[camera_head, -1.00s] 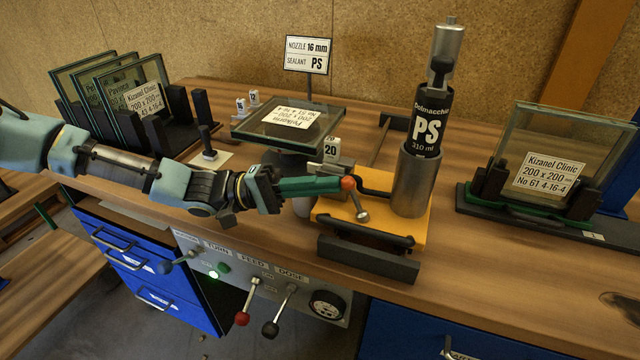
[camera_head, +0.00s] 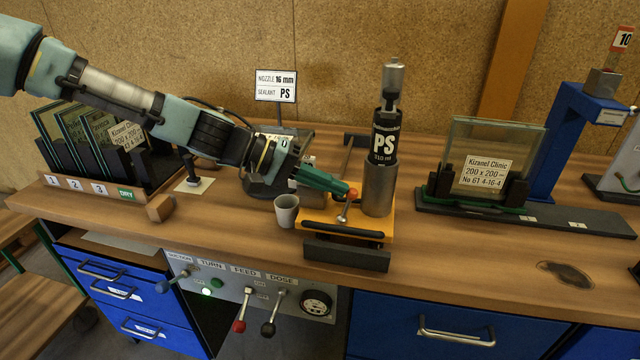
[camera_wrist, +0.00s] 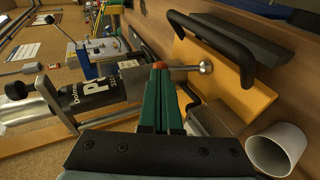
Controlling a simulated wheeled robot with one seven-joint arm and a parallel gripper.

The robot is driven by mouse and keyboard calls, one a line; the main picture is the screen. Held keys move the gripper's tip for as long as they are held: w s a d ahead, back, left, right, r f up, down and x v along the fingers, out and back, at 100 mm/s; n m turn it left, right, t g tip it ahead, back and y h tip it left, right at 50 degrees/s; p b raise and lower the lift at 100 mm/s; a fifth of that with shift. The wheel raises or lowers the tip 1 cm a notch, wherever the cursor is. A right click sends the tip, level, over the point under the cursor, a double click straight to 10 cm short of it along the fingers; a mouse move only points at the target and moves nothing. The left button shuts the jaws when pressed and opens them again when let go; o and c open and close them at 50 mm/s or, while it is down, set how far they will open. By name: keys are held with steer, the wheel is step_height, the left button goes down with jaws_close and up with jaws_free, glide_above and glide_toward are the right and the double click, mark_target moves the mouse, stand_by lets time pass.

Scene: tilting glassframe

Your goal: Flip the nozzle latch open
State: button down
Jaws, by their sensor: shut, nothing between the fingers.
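The sealant block is a yellow plate (camera_head: 377,237) with a black front handle. A metal holder (camera_head: 378,190) on it carries the upright black PS cartridge (camera_head: 384,143). A short silver lever with a round end (camera_head: 343,212), apparently the nozzle latch, hangs down beside a red-orange ball (camera_head: 353,192). In the wrist view the silver lever (camera_wrist: 204,67) points right from the red ball (camera_wrist: 161,66). My gripper (camera_head: 345,188) is shut and empty, its green fingers reaching in from the left. Its tips (camera_wrist: 160,72) overlap the ball; contact cannot be told.
A grey cup (camera_head: 286,212) stands just left of the yellow plate, under my gripper. A glass unit in a rack (camera_head: 492,160) stands to the right, other panes (camera_head: 85,135) at the far left. Levers (camera_head: 242,310) project from the front panel.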

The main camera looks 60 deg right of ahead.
steer(key=shift+s, duration=0.2)
steer(key=shift+w, duration=0.1)
steer(key=shift+r, duration=0.15)
steer(key=shift+r+p, duration=0.45)
steer(key=shift+r, duration=0.2)
